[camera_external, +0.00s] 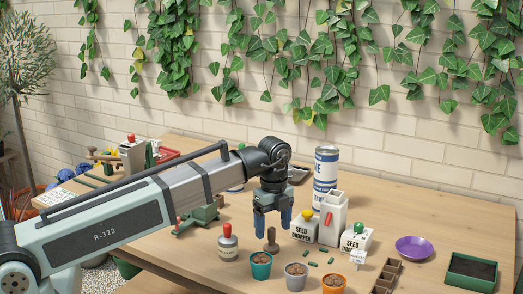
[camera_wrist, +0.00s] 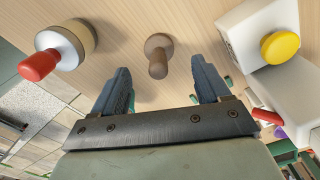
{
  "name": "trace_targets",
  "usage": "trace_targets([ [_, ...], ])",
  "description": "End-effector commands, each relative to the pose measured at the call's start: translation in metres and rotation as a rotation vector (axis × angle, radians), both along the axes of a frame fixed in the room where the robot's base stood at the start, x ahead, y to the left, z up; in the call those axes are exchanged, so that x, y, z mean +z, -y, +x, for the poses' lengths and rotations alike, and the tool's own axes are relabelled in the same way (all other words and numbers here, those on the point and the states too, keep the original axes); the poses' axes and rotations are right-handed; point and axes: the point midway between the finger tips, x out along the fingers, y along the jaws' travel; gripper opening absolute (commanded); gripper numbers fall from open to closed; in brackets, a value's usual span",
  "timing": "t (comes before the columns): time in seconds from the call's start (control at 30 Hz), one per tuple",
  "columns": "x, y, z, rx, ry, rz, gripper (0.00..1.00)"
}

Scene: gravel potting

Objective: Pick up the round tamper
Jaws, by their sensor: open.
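The round tamper (camera_external: 271,241) is a small brown piece with an upright handle on a round base. It stands on the wooden table below my gripper (camera_external: 272,212). In the wrist view the tamper (camera_wrist: 158,55) lies between the two blue fingers and a little beyond their tips. My gripper (camera_wrist: 162,80) is open and empty, pointing down, with clear space between it and the tamper.
A red-topped jar (camera_external: 228,243) stands left of the tamper, and a yellow-topped seed dropper box (camera_external: 304,227) stands right. Teal (camera_external: 261,266), grey (camera_external: 296,276) and orange (camera_external: 333,284) pots stand in front.

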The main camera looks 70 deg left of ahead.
Motion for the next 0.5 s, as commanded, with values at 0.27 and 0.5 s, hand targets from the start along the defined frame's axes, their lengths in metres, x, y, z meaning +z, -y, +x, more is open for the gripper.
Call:
trace_targets([
  [0.27,-0.009,0.0,-0.001,0.0,-0.001,0.0,0.76],
  [0.5,-0.035,-0.001,-0.003,0.0,-0.002,-0.001,0.76],
])
